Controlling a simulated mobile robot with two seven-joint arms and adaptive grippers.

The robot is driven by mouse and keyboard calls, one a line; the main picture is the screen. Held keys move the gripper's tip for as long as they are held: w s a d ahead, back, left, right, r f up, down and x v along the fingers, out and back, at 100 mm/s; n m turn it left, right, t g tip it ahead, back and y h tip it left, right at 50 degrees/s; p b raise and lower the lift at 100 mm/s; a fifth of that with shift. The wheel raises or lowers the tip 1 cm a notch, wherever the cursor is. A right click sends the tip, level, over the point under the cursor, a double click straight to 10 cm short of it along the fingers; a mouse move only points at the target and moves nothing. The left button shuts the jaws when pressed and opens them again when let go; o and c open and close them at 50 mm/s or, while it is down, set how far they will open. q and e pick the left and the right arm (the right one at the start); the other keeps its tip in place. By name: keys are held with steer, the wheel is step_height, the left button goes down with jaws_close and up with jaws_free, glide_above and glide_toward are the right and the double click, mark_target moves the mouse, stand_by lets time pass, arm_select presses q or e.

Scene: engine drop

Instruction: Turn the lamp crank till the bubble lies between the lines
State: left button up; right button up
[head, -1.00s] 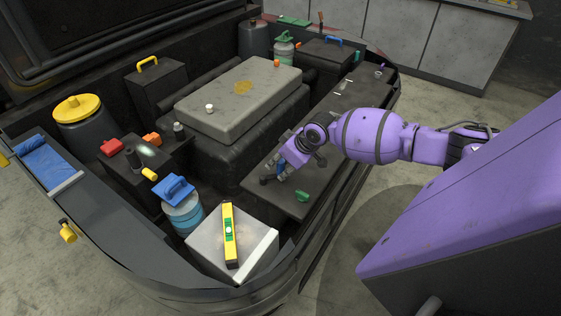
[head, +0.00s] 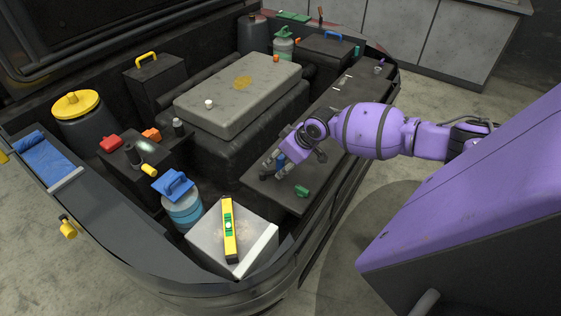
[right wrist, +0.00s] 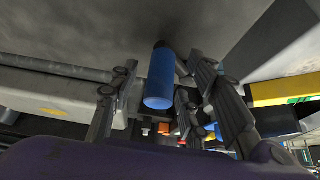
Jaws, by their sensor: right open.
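My right gripper (head: 272,167) is open over the dark panel on the right side of the bay. A blue cylindrical handle (head: 281,159) shows between its fingers; I cannot tell for sure whether it is the lamp crank. In the right wrist view the blue handle (right wrist: 160,88) lies between the spread fingers (right wrist: 165,105), with a dark collar at its far end. Touching is not clear. A yellow spirit level (head: 229,243) with a green vial (head: 229,227) lies on a pale box (head: 203,243). Its bubble and lines are too small to read. My left gripper is not in view.
A green piece (head: 301,191) lies on the dark panel (head: 258,190) near my right gripper. A large grey block (head: 240,95) stands behind. A blue-handled canister (head: 181,210) stands left of the pale box. The bay's dark rim (head: 180,278) curves around the front.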

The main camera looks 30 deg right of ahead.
steer(key=v, duration=1.2)
steer(key=s+a+f+n+g, duration=0.1)
steer(key=s+a+f, duration=0.7)
steer(key=s+a, duration=0.15)
steer(key=s+a+f+g, duration=0.2)
steer(key=s+a+f, duration=0.55)
steer(key=s, duration=0.35)
steer(key=s+d+r+m+g+h, duration=0.1)
steer(key=s+m+h, duration=0.15)
steer(key=s, duration=0.65)
steer(key=s+r+m+h, duration=0.1)
steer(key=s+r+m, duration=0.15)
steer(key=s, duration=0.55)
steer(key=w+a+f+t+y, duration=0.1)
steer(key=w+a+f+t, duration=0.3)
steer(key=w+f+t, duration=0.3)
step_height(320, 180, down, 5)
steer(key=shift+w+f, duration=0.2)
steer(key=shift+w, duration=0.55)
steer(key=shift+w+y, duration=0.1)
steer(key=shift+y, duration=0.15)
